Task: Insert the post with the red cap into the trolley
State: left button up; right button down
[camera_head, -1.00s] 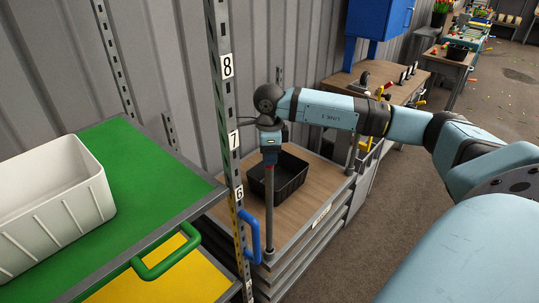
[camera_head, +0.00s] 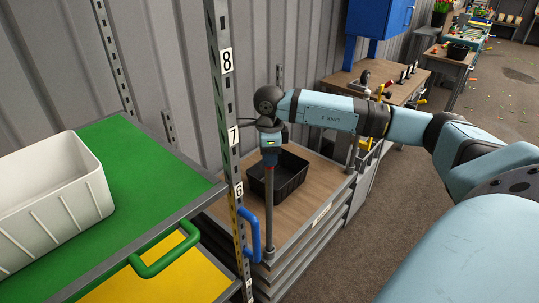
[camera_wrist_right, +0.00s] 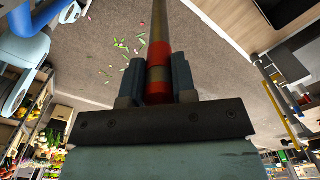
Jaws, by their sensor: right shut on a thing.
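The post (camera_head: 269,215) is a thin grey metal tube, standing about upright in the head view. Its red cap (camera_head: 270,167) is at its top, just under my right gripper (camera_head: 270,158). In the right wrist view the right gripper (camera_wrist_right: 157,78) is shut around the red cap (camera_wrist_right: 158,56), with a finger on each side. The trolley (camera_head: 318,218) has a wooden top with a grey metal frame. The post's lower end meets the trolley's near left corner; I cannot tell how deep it sits there. My left gripper is not in view.
A black crate (camera_head: 291,178) stands on the trolley behind the post. A blue handle (camera_head: 250,236) is close to the post's left. A numbered upright (camera_head: 226,110) and a green shelf (camera_head: 135,160) with a white bin (camera_head: 60,215) are further left. Brown floor is open at right.

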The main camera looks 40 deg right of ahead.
jog(key=shift+f+b, duration=1.55)
jog(key=shift+f, duration=0.6)
jog(key=c, duration=0.8)
grip_release()
jog(key=shift+c, duration=0.2)
jog(key=shift+r, duration=0.1)
notch_tip(320, 180, up, 5)
jog(key=p, duration=0.2)
jog(key=shift+p, duration=0.35)
